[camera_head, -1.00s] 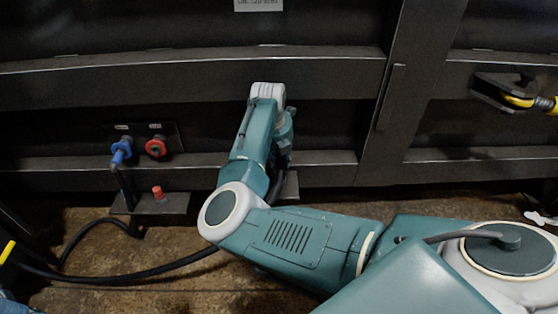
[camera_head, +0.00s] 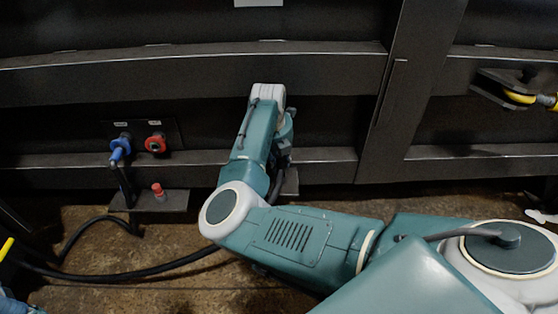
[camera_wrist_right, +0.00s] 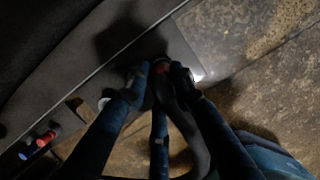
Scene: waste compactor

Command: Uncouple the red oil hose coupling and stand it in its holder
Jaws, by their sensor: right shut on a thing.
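My right gripper (camera_wrist_right: 160,82) is shut on the red oil hose coupling, whose red part (camera_wrist_right: 161,67) shows between the dark fingers in the wrist view. A thick black hose (camera_wrist_right: 190,125) curves away below it. The coupling is over or at a grey plate (camera_wrist_right: 182,48), likely its holder; I cannot tell whether it is seated. The plate's edge (camera_head: 291,184) shows beside my right arm in the head view, where the arm hides my gripper and coupling. The red port (camera_head: 155,143) on the wall is bare. My left gripper is not in view.
A blue coupling (camera_head: 119,149) sits in the port left of the red one. Below, a small shelf (camera_head: 172,202) carries a red peg (camera_head: 157,190). A black hose (camera_head: 140,273) lies across the floor. A yellow-handled part (camera_head: 520,97) juts from the wall at right.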

